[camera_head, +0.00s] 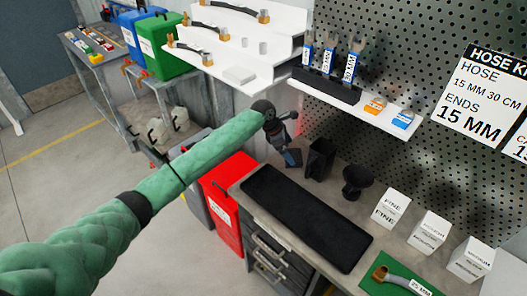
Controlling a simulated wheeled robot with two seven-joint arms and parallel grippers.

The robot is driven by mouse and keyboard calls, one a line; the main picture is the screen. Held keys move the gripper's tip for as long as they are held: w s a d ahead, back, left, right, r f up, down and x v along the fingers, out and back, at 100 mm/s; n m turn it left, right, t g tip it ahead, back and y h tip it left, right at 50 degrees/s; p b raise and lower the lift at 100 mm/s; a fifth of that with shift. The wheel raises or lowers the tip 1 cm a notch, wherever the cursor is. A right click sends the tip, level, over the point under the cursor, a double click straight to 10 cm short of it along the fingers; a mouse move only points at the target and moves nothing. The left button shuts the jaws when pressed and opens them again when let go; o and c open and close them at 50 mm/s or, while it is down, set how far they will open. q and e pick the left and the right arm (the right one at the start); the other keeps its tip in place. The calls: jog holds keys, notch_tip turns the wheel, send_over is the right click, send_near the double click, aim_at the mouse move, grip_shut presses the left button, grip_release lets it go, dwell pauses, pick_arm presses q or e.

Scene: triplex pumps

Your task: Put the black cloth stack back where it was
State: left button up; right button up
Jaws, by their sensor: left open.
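My left gripper (290,135) is at the end of the green-sleeved arm, over the back left corner of the workbench. It looks open; its fingers are small and dark. Just below it is a small dark blue-grey piece (292,158), which could be the cloth stack, but it is too small to tell. I cannot tell whether the gripper touches it. A black upright box-like holder (320,158) stands just right of it. A flat black mat (305,218) lies along the front of the bench. My right gripper is not in view.
A black funnel-shaped thing (356,182) and white boxes (391,207) stand along the back of the bench. A green mat (375,283) bears a hose. A white shelf (365,108) juts out above. A red bin (228,195) stands left of the bench.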

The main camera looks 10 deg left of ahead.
pick_arm(q)
jog(key=s+a+b, duration=0.2)
jog(key=a+b, duration=0.2)
jog(key=a, duration=0.7)
jog(key=shift+a+f, duration=0.15)
jog(key=shift+a, duration=0.2)
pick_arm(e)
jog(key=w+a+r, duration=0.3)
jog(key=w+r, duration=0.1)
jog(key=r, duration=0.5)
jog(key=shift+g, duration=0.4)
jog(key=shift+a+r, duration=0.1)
pick_arm(q)
jog(key=shift+a, duration=0.15)
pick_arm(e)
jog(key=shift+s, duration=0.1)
